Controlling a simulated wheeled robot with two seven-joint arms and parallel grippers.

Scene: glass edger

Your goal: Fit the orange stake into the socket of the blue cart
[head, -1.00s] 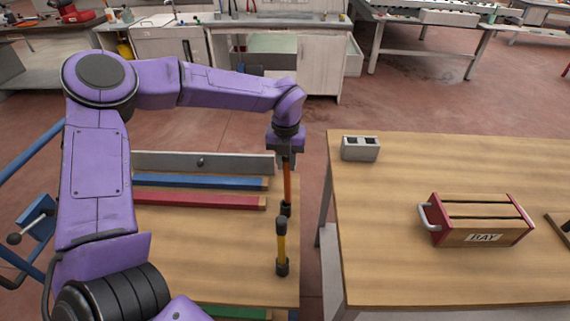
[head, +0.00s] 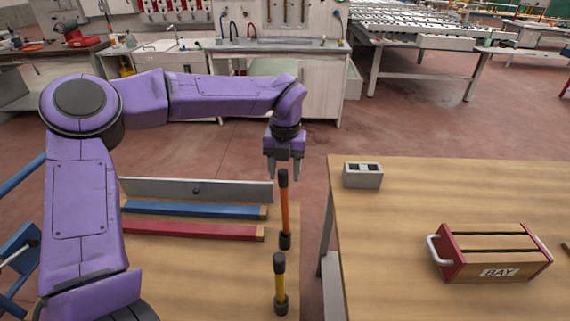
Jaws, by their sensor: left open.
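The orange stake (head: 285,212) stands upright near the right edge of the wooden deck, with a black top and a black collar at its foot. My left gripper (head: 284,170) is open, its fingers pointing down at the level of the stake's top; the picture does not settle whether they touch it. A yellow stake (head: 280,286) with black ends stands upright nearer to me. Blue tubing (head: 20,178), which may belong to the blue cart, shows at the left edge, partly hidden by my arm. Whether the orange stake's foot is seated in a socket is unclear. My right gripper is not in view.
A wooden table (head: 400,215) stands to the right across a gap, with a grey block (head: 362,175) and a "BAY" box (head: 490,253).

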